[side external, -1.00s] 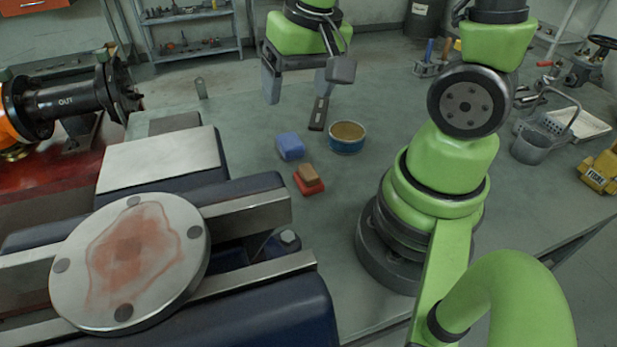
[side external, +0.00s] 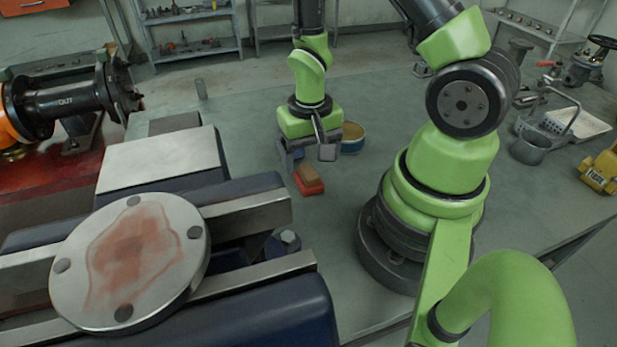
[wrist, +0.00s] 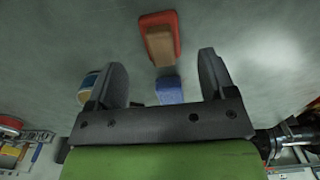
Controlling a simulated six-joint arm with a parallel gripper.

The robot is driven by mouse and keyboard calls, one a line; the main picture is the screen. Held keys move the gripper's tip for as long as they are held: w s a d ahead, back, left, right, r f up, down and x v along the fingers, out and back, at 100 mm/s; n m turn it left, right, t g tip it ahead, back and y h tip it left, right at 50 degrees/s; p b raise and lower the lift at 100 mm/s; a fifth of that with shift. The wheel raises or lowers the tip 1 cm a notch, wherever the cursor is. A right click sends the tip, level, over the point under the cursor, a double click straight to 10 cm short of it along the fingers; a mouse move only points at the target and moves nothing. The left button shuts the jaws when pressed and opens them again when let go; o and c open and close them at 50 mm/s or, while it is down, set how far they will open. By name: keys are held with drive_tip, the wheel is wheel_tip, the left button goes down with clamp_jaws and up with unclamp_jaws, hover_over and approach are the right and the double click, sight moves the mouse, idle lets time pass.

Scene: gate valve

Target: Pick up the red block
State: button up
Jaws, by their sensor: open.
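The red block (side external: 311,188) lies on the workbench with a brown block (side external: 307,174) on top of it. In the wrist view the red block (wrist: 172,20) is at the top centre, with the brown block (wrist: 160,48) covering much of it. My gripper (side external: 306,158) is open and low over the bench, just behind the red block in the side view. Its two fingers (wrist: 162,72) are apart in the wrist view, and the red block is beyond their tips. A blue block (wrist: 169,90) shows between the fingers; in the side view it is mostly hidden by my gripper.
A round blue tin (side external: 352,138) with a tan top stands right of my gripper, partly hidden. A vise (side external: 250,212) carrying a large round flange (side external: 135,262) fills the left front. A grey basket (side external: 531,148) stands farther right.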

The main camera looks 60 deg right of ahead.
sight(309, 170)
drive_tip(key=shift+w+f, duration=0.15)
drive_tip(key=shift+f, duration=2.2)
drive_tip(key=c, duration=1)
